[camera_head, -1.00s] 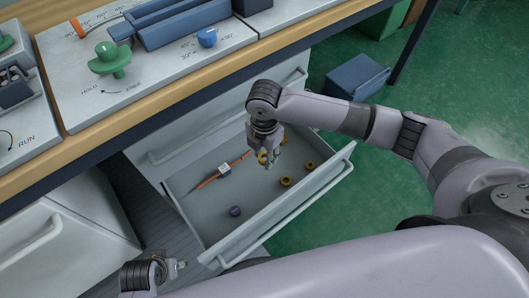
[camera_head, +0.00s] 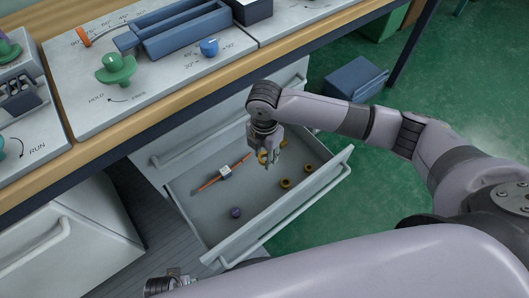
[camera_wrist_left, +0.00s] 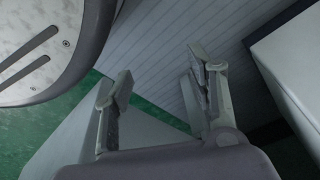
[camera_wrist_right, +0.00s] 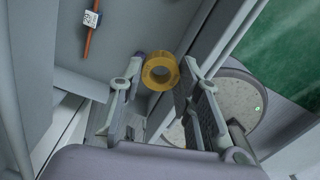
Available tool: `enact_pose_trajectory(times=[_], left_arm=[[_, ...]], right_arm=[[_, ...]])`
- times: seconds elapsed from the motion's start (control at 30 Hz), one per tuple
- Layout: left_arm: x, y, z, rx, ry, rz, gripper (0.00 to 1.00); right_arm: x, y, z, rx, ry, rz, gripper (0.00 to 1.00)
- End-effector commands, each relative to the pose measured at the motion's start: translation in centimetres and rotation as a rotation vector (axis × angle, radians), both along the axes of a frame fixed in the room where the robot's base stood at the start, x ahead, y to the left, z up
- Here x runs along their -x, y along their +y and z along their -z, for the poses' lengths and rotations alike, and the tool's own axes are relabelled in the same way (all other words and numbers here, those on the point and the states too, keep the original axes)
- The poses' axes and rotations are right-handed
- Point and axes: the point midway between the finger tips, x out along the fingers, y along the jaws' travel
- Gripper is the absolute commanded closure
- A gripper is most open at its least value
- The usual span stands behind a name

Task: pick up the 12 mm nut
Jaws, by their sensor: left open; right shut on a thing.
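My right gripper (camera_head: 268,160) is over the open drawer, shut on a yellow ring-shaped nut (camera_wrist_right: 160,71). In the right wrist view the nut sits between the two fingertips, its hole showing. It also shows as a small yellow spot in the head view (camera_head: 262,156). No size mark on it can be read.
The open drawer (camera_head: 325,180) also holds a purple round piece (camera_head: 236,212) and an orange rod (camera_head: 208,184) with a white tag (camera_head: 225,172). The workbench panel (camera_head: 80,110) with knobs lies above the drawer. A blue box (camera_head: 352,78) stands on the green floor behind.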

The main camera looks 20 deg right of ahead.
Motion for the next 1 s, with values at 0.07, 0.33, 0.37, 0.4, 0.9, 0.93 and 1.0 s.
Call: enact_pose_trajectory(times=[0.07,0.33,0.37,0.4,0.9,0.93,1.0], left_arm=[[0.5,0.0,0.5,-0.001,0.007,0.001,0.48],[2.3,0.3,2.6,-0.002,0.021,0.004,0.48],[2.5,0.3,2.8,-0.002,0.023,0.005,0.48],[2.8,0.4,3.1,-0.003,0.025,0.005,0.48],[7.3,1.4,6.1,-0.012,0.061,0.013,0.48],[7.6,1.4,6.3,-0.012,0.063,0.013,0.48],[8.1,1.5,6.6,-0.012,0.065,0.014,0.48]], right_arm=[[0.0,0.0,-0.4,0.000,0.000,0.000,1.00],[0.0,0.0,-1.0,0.000,0.000,0.000,1.00],[0.0,0.0,-1.1,0.000,0.000,0.000,1.00],[0.0,0.0,-1.2,0.000,0.000,0.000,1.00],[0.0,0.0,-2.4,0.000,0.000,-0.001,1.00],[0.0,0.0,-2.5,0.000,0.000,-0.001,1.00],[0.0,0.0,-2.6,0.000,0.000,-0.001,1.00]])
